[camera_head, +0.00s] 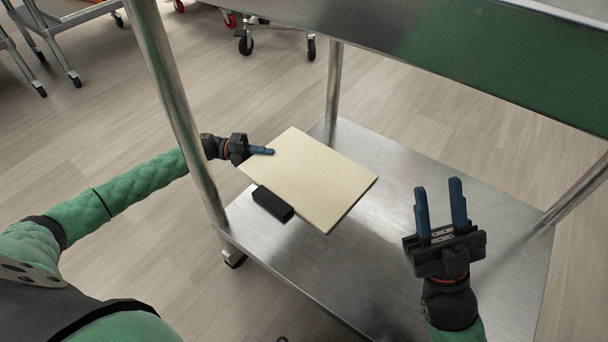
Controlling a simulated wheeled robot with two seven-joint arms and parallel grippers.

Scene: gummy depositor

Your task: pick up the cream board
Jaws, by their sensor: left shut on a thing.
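The cream board (312,178) is a flat rectangle above the left part of the metal lower shelf. It looks slightly raised over the shelf, though the exact gap is hard to tell. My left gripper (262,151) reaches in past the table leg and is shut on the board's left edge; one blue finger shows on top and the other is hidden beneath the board. My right gripper (441,210) is open and empty over the right part of the shelf, its two blue fingers pointing up in the picture, apart from the board.
A small black block (272,203) is by the board's near left edge. The metal lower shelf (400,262) is otherwise clear. Metal table legs stand at the left (178,110), back (334,80) and right (578,192). The table's upper part (480,45) hangs overhead. Wheeled carts stand behind.

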